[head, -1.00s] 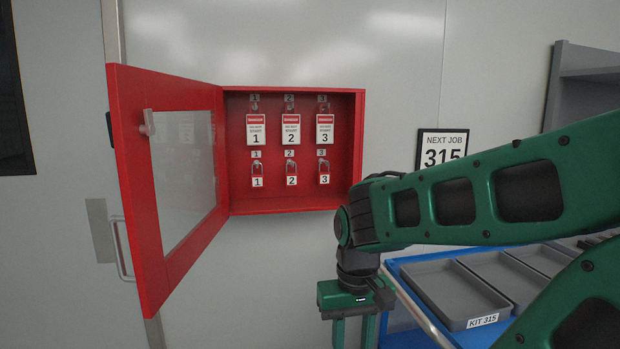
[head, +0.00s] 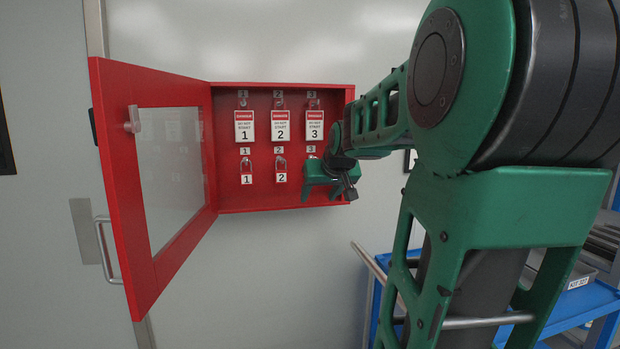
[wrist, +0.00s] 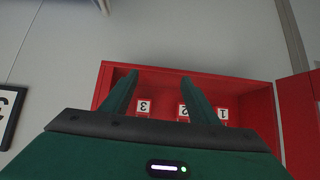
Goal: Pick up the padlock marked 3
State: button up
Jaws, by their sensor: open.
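The padlock marked 3 shows upside down in the wrist view (wrist: 143,106), between my two fingers and nearer the left one. In the head view my gripper (head: 308,183) hides it, at the right side of the red cabinet (head: 262,203). My gripper also shows in the wrist view (wrist: 160,78), open and empty, its fingers pointing at the cabinet. The padlock marked 2 (head: 281,176) and the padlock marked 1 (head: 246,177) hang to the left. In the wrist view my right finger partly covers padlock 2 (wrist: 183,113). Whether my fingertips touch anything is unclear.
Danger tags 1 (head: 244,130), 2 (head: 280,128) and 3 (head: 314,127) hang on the row above. The open cabinet door (head: 113,170) swings out at the left. A blue cart (head: 592,303) with trays stands at the right.

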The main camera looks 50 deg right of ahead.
jog(key=w+d+r+t+h, duration=0.2)
jog(key=w+d+r, duration=0.2)
jog(key=d+r, duration=0.25)
jog(key=shift+w+a+r+x, duration=0.1)
jog(key=shift+w+x, duration=0.05)
jog(key=shift+x, duration=1.5)
jog(key=shift+w+a+r+x, duration=0.1)
jog(key=shift+a+x, duration=0.05)
jog(key=shift+x, duration=1.55)
jog(key=shift+w+a+r+x, duration=0.1)
jog(key=shift+w+x, duration=0.05)
jog(key=shift+x, duration=1.5)
jog(key=c, duration=1.2)
